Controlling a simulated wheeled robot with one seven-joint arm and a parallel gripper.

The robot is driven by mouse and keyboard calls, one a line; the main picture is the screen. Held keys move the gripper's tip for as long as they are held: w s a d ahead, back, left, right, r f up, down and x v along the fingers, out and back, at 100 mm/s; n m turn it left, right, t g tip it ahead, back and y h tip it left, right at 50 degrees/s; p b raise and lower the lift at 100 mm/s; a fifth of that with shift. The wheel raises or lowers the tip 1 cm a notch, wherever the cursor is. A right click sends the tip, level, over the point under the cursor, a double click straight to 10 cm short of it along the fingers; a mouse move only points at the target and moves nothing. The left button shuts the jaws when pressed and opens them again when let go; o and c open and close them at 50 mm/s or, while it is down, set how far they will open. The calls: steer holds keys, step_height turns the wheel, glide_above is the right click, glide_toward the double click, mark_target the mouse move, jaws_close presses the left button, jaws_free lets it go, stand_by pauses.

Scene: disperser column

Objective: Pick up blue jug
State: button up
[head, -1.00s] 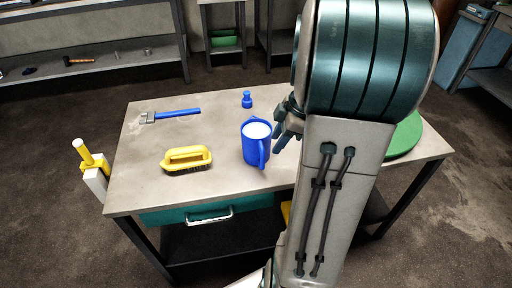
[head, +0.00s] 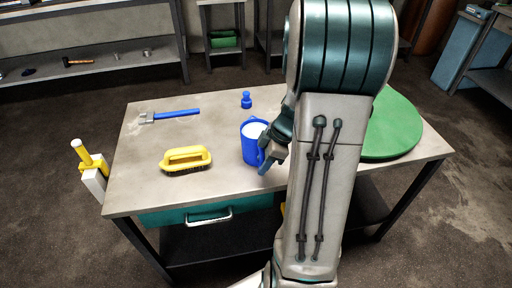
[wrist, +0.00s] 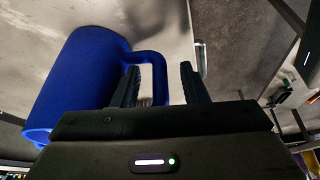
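The blue jug (head: 251,150) stands upright on the table, with white showing inside its top. Its handle faces my gripper. My gripper (head: 268,160) is at the right side of the jug in the head view, partly hidden by my arm. In the wrist view the blue jug (wrist: 82,85) fills the left side. My gripper (wrist: 160,85) has its two fingers apart, with the outer bar of the handle between them or just in front of the gap. The fingers do not look closed on it.
On the table (head: 225,195) are a yellow brush (head: 186,159), a blue-handled scraper (head: 170,115), a small blue bottle (head: 246,100) and a large green disc (head: 393,128). A yellow-handled tool (head: 88,157) hangs at the left edge. The tabletop between brush and jug is clear.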

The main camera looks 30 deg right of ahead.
jaws_close()
steer(key=shift+r, duration=0.1)
